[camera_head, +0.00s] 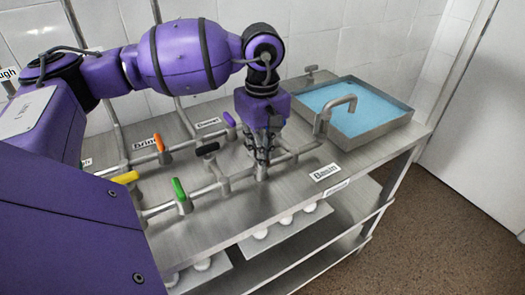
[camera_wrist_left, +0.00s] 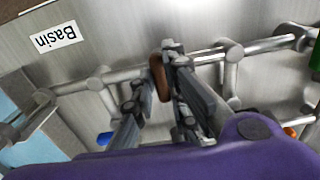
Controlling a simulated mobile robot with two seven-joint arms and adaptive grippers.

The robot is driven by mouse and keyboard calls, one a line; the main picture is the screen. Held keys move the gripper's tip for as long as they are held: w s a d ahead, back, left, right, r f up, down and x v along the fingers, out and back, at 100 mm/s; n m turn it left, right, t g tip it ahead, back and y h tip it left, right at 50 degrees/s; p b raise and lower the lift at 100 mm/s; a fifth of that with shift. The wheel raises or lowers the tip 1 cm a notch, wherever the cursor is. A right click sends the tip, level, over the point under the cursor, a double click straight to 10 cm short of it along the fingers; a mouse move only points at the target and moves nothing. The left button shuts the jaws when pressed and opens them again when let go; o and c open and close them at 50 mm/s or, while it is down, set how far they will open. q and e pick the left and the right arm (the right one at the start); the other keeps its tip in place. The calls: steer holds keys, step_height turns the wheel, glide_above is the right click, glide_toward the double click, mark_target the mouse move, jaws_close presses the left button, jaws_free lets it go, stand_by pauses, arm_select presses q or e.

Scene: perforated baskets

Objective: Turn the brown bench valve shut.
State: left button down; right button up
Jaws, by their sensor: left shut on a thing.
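The brown bench valve handle (camera_wrist_left: 157,79) shows in the left wrist view, lying across the metal pipe between my fingers. My left gripper (camera_wrist_left: 158,85) is shut on it. In the head view my left gripper (camera_head: 262,158) points down at the front pipe, left of the Basin label (camera_head: 325,172). There the fingers hide the brown handle. My right gripper is in neither view.
Other valve handles stand close by: black (camera_head: 207,149), green (camera_head: 179,189), yellow (camera_head: 125,177), orange (camera_head: 159,142) and purple (camera_head: 229,119). A blue handle (camera_wrist_left: 104,138) shows in the wrist view. A basin of blue water (camera_head: 375,130) with a tap (camera_head: 339,103) is at the right.

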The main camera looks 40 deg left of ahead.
arm_select(q)
steer(key=shift+r, duration=0.1)
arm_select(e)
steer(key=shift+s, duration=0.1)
arm_select(q)
steer(key=c, duration=1.7)
jaws_free()
steer(key=shift+c, duration=0.2)
step_height(320, 180, up, 12)
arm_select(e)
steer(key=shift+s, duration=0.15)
